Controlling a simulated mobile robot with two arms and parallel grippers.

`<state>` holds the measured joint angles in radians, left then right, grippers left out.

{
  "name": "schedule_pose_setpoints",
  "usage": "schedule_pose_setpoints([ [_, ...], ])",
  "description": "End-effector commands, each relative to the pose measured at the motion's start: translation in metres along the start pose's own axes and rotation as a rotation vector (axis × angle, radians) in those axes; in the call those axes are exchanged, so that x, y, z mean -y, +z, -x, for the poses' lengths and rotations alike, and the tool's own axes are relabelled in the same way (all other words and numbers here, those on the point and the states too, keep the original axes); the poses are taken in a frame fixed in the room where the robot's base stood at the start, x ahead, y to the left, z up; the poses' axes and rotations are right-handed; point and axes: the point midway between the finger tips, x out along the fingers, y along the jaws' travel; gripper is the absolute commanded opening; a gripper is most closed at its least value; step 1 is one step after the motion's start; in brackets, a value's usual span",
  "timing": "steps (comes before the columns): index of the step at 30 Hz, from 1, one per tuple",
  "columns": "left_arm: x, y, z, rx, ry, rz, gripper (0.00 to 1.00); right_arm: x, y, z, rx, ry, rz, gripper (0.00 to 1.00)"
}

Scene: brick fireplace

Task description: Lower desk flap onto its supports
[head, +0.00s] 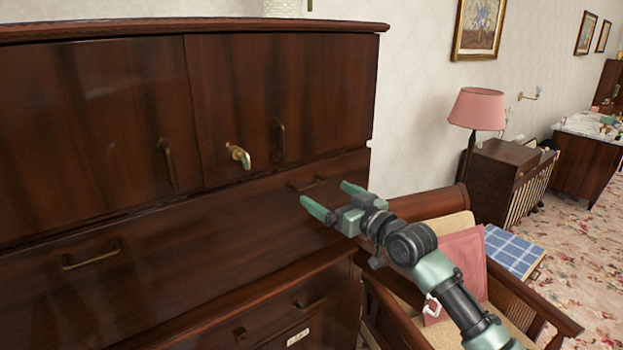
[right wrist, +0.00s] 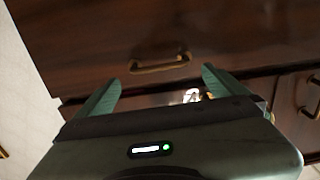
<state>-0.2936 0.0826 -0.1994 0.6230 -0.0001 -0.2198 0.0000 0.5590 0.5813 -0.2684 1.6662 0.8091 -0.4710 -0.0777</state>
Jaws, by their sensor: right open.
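The dark wooden cabinet has a wide front panel, which looks like the desk flap (head: 200,240), below two upper doors. It is closed against the cabinet front. It has a brass handle on the left (head: 91,254) and another on the right (head: 307,184). My right gripper (head: 334,196) is open and empty, in front of the panel's right end near the right handle. In the right wrist view, a brass handle (right wrist: 160,65) shows between and beyond the open fingers (right wrist: 158,88), apart from them. No supports are visible. My left gripper is not in view.
The upper doors carry handles (head: 278,140) and a brass key-like fitting (head: 238,155). A drawer (head: 280,305) sits below the panel. A wooden armchair with a pink cushion (head: 462,270) stands close on the right, under my right arm. A pink lamp (head: 478,109) stands behind it.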

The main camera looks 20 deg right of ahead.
Motion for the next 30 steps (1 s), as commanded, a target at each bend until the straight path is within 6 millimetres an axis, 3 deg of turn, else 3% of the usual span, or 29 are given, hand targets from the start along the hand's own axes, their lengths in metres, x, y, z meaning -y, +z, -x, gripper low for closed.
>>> schedule_pose_setpoints([
  [6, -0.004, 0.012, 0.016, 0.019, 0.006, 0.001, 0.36, 0.0, -0.003, -0.036, 0.0, 0.001, -0.004, 1.0],
  [12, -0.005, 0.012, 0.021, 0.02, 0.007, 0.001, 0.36, 0.0, -0.001, -0.061, 0.0, 0.001, -0.003, 1.0],
  [24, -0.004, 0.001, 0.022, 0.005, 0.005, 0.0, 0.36, 0.0, 0.002, -0.07, 0.001, 0.002, -0.001, 1.0],
  [25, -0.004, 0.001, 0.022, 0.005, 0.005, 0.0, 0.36, 0.0, 0.002, -0.07, 0.001, 0.002, -0.001, 0.97],
  [30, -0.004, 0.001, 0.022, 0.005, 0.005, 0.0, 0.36, 0.0, 0.002, -0.07, 0.001, 0.002, -0.001, 0.5],
])
